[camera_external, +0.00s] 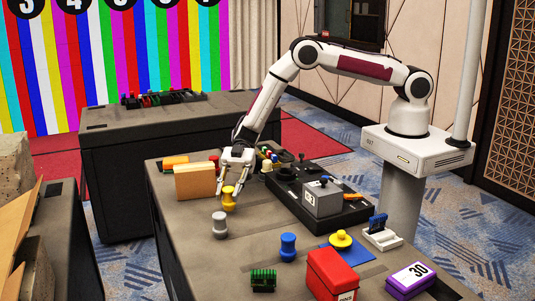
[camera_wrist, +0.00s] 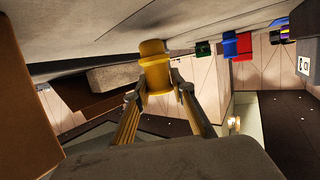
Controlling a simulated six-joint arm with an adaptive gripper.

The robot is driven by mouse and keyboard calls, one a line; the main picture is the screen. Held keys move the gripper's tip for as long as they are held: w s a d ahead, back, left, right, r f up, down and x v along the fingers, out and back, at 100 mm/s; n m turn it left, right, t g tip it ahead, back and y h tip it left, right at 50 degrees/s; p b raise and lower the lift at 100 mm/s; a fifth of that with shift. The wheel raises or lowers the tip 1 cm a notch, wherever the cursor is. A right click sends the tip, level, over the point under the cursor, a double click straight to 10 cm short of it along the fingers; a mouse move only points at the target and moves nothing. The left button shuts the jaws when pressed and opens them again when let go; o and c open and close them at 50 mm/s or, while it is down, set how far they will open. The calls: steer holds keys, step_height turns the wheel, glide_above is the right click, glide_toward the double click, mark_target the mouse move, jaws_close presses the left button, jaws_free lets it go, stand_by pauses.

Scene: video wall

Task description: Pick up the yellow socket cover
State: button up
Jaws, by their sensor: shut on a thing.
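The yellow socket cover (camera_external: 229,200) is a spool-shaped piece with wide ends, over the grey table near its left side. My gripper (camera_external: 234,188) points down at it, with its fingers on both sides. In the wrist view the yellow socket cover (camera_wrist: 155,68) sits between the two fingertips of my gripper (camera_wrist: 160,88), which are shut on it. It is at or very close to the table surface; I cannot tell whether it touches.
A tan block (camera_external: 195,181) stands just behind left. A grey spool (camera_external: 219,225) is close in front, and a blue spool (camera_external: 288,247) farther right. A black console (camera_external: 320,200) with a grey box (camera_external: 323,199) lies to the right. A red box (camera_external: 332,273) stands at the front.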

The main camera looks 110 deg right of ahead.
mark_target(228, 189)
steer(key=shift+r, duration=4.15)
